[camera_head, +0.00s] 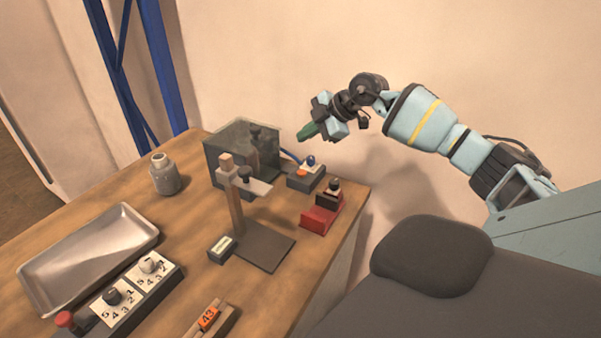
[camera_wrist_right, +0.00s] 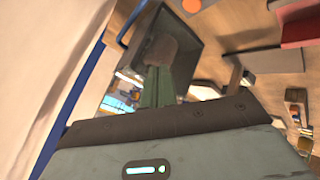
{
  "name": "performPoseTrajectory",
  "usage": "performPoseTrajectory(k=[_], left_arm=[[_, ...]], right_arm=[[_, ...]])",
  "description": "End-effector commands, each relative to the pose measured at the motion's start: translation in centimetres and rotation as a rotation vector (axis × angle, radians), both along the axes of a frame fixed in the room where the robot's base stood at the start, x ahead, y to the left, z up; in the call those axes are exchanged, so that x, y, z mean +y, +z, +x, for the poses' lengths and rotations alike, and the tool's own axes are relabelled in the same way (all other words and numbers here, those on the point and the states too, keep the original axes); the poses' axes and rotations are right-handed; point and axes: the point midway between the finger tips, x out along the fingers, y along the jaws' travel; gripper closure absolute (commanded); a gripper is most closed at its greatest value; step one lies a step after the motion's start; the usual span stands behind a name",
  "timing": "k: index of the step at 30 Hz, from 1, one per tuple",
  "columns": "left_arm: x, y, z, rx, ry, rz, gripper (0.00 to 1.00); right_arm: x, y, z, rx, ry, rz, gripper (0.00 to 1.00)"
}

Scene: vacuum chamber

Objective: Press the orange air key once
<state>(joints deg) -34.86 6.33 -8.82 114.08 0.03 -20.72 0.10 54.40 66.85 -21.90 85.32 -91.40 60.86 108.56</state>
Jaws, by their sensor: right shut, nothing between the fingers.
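The orange air key (camera_head: 302,173) is a round orange button on a small grey box (camera_head: 304,182) near the table's far right edge. A blue knob (camera_head: 311,160) stands behind it on the same box. The key also shows at the top edge of the right wrist view (camera_wrist_right: 192,5). My right gripper (camera_head: 304,133) has green fingers, is shut and empty, and hangs in the air above and behind the key, apart from it. Its fingers also show in the right wrist view (camera_wrist_right: 156,88). My left gripper is not in view.
A dark see-through chamber (camera_head: 222,160) stands left of the key box. A stand with a post (camera_head: 236,207), a red block (camera_head: 317,222), a grey bottle (camera_head: 164,178), a metal tray (camera_head: 85,255) and a dial box (camera_head: 172,282) are on the table. The wall is close behind.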

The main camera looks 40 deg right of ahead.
Motion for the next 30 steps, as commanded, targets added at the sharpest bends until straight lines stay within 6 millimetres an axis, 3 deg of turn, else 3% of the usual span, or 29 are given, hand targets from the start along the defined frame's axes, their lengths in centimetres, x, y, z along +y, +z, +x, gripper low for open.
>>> performPoseTrajectory(k=[8, 15, 22, 30], left_arm=[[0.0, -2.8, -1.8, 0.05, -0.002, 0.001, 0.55], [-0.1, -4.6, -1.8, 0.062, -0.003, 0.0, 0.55], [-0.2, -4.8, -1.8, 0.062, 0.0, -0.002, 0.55], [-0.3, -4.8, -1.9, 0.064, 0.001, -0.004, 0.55]], right_arm=[[0.0, -3.8, -0.1, 0.01, 0.0, 0.0, 1.0], [0.0, -6.6, -0.1, 0.009, 0.0, 0.0, 1.0], [0.0, -8.0, 0.0, 0.003, 0.001, 0.0, 1.0], [0.0, -8.2, 0.0, 0.001, 0.001, -0.001, 1.0]])
